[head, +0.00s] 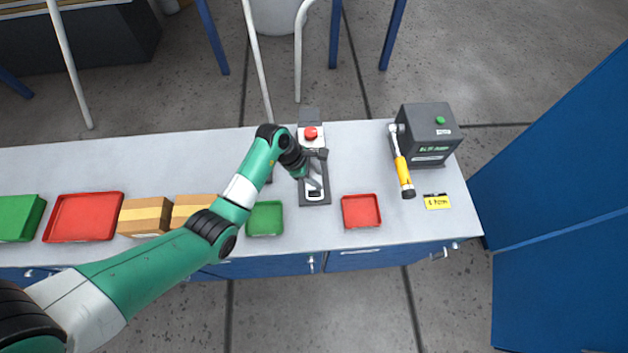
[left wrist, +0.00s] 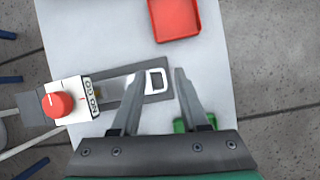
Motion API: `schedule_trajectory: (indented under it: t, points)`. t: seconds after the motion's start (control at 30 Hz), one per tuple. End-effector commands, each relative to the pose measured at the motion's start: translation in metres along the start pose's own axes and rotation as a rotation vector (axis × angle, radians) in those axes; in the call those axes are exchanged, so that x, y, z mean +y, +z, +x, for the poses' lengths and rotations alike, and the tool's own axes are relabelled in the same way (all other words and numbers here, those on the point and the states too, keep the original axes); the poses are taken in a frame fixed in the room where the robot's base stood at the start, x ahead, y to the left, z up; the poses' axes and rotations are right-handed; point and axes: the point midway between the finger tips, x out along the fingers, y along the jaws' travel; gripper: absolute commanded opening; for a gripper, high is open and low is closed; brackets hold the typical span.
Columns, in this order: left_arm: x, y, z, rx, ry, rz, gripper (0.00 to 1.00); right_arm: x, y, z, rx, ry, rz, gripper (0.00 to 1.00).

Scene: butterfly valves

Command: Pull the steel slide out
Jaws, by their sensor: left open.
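The steel slide sits in a dark grey fixture (head: 325,192) near the middle of the bench. Its light looped end (head: 315,196) points toward the bench's front edge; the loop also shows in the left wrist view (left wrist: 156,81). My left gripper (head: 315,182) is over the fixture and hides part of the slide. In the left wrist view my left gripper (left wrist: 159,76) is open, with the loop appearing between its fingertips. I cannot tell whether a finger touches it. My right gripper is not in view.
A green tray (head: 265,219) lies left, a red tray (head: 361,211) right. Brown boxes (head: 145,216) stand farther left.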

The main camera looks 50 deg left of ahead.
Motion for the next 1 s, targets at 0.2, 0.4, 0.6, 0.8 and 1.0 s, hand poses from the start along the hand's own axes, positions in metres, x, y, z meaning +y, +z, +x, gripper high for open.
schedule_trajectory:
  t: [0.2, 0.4, 0.6, 0.8, 1.0]
  points:
    - [-0.004, -0.082, 0.031, 0.056, -0.023, -0.142, 0.44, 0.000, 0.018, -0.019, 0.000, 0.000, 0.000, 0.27]
    - [-0.003, -0.081, 0.036, 0.053, -0.021, -0.141, 0.44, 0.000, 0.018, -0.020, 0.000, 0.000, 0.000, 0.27]
    - [-0.005, -0.083, 0.075, 0.053, -0.023, -0.139, 0.44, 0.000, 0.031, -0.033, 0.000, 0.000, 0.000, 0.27]
    - [-0.005, -0.086, 0.121, 0.052, -0.021, -0.139, 0.44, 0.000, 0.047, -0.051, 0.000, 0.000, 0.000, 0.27]
    - [-0.005, -0.085, 0.143, 0.051, -0.019, -0.139, 0.44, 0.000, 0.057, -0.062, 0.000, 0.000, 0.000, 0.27]
